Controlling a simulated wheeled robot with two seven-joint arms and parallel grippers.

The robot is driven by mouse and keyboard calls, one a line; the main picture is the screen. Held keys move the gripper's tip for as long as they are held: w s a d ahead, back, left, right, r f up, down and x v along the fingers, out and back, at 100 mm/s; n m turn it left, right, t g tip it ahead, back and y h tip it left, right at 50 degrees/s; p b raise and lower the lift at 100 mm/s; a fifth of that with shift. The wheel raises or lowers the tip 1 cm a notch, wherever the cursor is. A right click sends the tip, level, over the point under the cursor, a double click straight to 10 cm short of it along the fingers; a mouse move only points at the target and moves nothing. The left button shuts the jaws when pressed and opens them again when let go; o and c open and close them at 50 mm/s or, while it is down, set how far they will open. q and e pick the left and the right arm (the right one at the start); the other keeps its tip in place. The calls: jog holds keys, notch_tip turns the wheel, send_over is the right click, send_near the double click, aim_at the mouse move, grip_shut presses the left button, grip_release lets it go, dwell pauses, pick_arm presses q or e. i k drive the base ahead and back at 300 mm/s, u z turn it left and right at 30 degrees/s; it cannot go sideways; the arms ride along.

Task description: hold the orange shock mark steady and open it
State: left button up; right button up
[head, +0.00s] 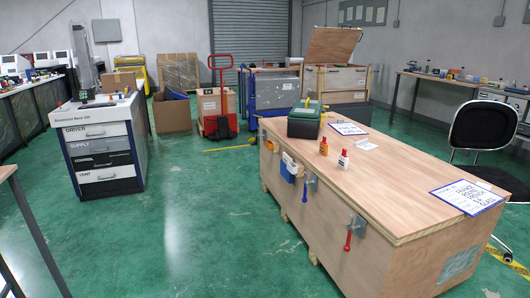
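A large wooden crate (325,238) with a closed lid stands at the front right. A small orange mark (270,146) sits near the upper left of its front side; it is too small to read. A clamp with a blue handle (307,188) and a clamp with a red handle (349,238) are on the same side, below the lid edge. Neither of my grippers is in view.
On the lid are a green toolbox (305,121), an orange bottle (323,146), a white bottle with a red cap (343,160) and a sign (468,196). A drawer cabinet (105,155) stands left. The green floor between is clear.

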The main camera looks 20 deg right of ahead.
aim_at(324, 148)
jog(key=u, duration=0.45)
jog(key=i, duration=3.25)
jog(key=z, duration=1.95)
jog(key=i, duration=0.9)
jog(key=z, duration=0.8)
